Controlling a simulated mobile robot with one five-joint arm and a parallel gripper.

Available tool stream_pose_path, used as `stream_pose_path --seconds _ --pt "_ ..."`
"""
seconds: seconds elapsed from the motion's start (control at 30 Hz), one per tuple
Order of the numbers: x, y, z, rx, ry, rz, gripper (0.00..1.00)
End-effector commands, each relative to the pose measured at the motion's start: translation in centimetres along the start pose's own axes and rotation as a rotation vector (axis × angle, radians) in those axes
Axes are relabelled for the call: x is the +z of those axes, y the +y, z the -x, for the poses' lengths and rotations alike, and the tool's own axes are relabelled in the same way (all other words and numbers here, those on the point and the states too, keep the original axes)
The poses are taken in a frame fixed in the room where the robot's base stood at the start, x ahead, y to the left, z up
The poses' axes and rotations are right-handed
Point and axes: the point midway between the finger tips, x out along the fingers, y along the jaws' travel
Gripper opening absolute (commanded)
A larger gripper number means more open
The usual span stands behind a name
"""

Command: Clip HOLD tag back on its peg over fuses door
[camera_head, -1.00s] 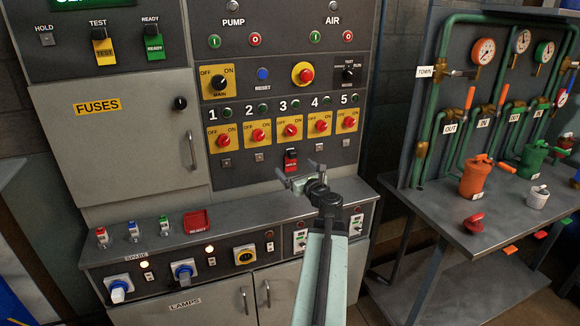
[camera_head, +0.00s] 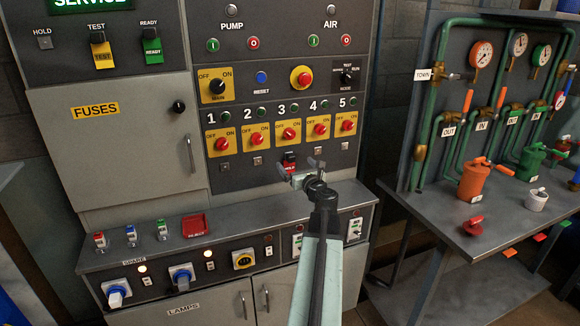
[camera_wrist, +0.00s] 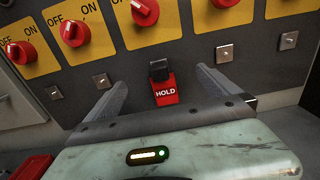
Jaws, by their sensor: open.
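The red HOLD tag (camera_wrist: 166,92) with its black clip (camera_wrist: 159,70) hangs on the panel below the row of red knobs, under knob 3. In the head view the tag (camera_head: 289,157) shows just behind my gripper (camera_head: 302,170). In the wrist view my open gripper (camera_wrist: 161,80) has one finger on each side of the tag, with a gap on both sides. The bare peg plate under the HOLD label (camera_head: 44,42) is at the upper left, above the fuses door (camera_head: 135,150), which is shut.
A yellow TEST tag (camera_head: 103,52) and a green READY tag (camera_head: 153,52) hang right of the HOLD peg. Red knobs (camera_head: 288,134) stick out above the tag. A ledge (camera_head: 255,209) with a red tray (camera_head: 194,225) runs below. Pipes and a bench (camera_head: 500,215) stand at right.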

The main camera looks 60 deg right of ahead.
Motion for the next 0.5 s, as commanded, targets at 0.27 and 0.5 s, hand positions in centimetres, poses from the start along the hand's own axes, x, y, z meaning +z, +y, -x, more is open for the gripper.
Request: stream_pose_path --seconds 0.27,0.5 --pt "0.0 -0.1 -3.9 0.001 0.001 0.000 1.00" --pt "0.0 0.0 -4.2 0.000 0.001 0.000 1.00"
